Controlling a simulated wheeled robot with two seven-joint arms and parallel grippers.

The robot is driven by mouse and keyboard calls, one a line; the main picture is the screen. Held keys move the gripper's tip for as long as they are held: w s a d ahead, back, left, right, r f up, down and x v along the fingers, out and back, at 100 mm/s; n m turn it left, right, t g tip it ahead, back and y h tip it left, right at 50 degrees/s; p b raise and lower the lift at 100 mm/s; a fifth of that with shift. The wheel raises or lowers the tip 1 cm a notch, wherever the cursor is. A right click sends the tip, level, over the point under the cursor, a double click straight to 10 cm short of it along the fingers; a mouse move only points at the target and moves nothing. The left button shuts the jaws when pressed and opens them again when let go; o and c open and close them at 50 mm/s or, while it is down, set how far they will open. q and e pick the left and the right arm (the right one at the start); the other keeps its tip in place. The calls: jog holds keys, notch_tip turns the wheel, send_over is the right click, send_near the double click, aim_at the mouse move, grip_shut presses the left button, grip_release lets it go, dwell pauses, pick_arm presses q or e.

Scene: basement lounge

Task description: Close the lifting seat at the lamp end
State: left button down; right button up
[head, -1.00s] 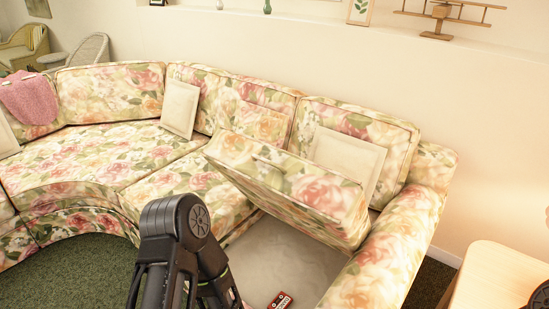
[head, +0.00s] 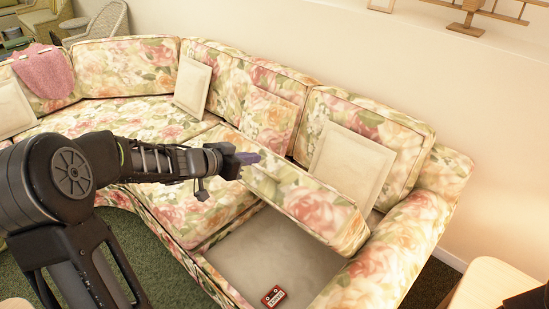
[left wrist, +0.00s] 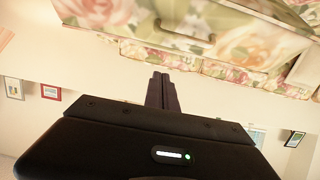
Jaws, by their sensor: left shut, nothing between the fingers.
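The lifting seat (head: 305,203) is a floral cushion panel at the right end of the sofa, beside its right arm. It is tilted up, and the pale storage space (head: 262,252) beneath it is open at the front. My left gripper (head: 250,158) is shut and empty at the raised seat's left upper corner; I cannot tell whether it touches. In the left wrist view, the shut fingers (left wrist: 161,90) point toward floral upholstery (left wrist: 225,38) with a strap-like loop on it. My right gripper is not in view.
A small red cassette-like item (head: 273,296) lies in the open storage space. A cream cushion (head: 350,165) leans on the backrest behind the seat. The sofa arm (head: 400,240) borders the right side, with a pale wooden table (head: 490,283) beyond it.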

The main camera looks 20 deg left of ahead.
aim_at(268, 173)
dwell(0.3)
pick_arm(q)
jog(key=b+x, duration=0.1)
jog(key=x, duration=0.9)
jog(key=shift+s+f, duration=0.1)
jog(key=shift+f, duration=0.1)
jog(key=shift+s+a+f+b, duration=0.2)
jog(key=shift+s+f, duration=0.35)
jog(key=shift+s, duration=0.05)
jog(key=shift+s+a+f+b, duration=0.15)
jog(key=shift+s+a+f, duration=0.1)
jog(key=shift+s+f, duration=0.45)
jog(key=shift+s, duration=0.05)
